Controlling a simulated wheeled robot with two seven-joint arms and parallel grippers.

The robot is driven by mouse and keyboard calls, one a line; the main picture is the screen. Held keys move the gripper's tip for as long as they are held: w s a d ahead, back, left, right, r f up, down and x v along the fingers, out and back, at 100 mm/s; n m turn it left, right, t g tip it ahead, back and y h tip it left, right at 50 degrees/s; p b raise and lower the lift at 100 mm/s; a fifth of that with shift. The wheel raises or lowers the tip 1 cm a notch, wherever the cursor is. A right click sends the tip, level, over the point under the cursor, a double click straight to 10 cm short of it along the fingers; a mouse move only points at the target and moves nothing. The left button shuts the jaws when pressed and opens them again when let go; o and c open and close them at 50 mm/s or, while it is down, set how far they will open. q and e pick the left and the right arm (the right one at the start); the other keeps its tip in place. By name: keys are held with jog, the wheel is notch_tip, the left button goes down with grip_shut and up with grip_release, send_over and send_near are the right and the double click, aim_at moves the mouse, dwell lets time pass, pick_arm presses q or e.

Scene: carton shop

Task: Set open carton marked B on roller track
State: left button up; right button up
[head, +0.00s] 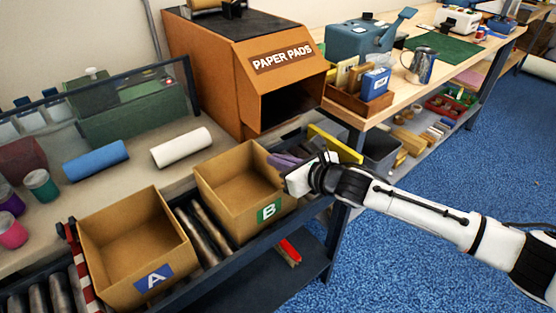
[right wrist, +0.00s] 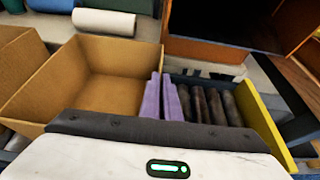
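The open carton marked B (head: 236,209) is brown, empty and upright, with a green B label on its front. It appears to rest on the roller track (head: 203,233), right of the open carton marked A (head: 142,258). My right gripper (head: 284,161) is at carton B's right wall. In the right wrist view, its purple fingers (right wrist: 161,98) are close together, apparently with the wall of carton B (right wrist: 105,75) between them. The fingertips' lower ends and the near part of the wall are hidden. My left gripper is out of view.
Bare rollers (right wrist: 205,104) lie right of carton B, ending at a yellow plate (head: 336,144). An orange paper pads box (head: 218,75) stands behind. A white roll (head: 181,147) and a blue roll (head: 96,160) lie on the bench behind the track.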

jog(key=o, duration=0.4)
jog(key=shift+o, duration=0.2)
jog(key=shift+s+r, duration=0.15)
jog(key=shift+r, duration=0.05)
jog(key=p+v, duration=0.1)
jog(key=v, duration=1)
jog(key=shift+s+d+r, duration=0.2)
jog(key=shift+s+d, duration=0.05)
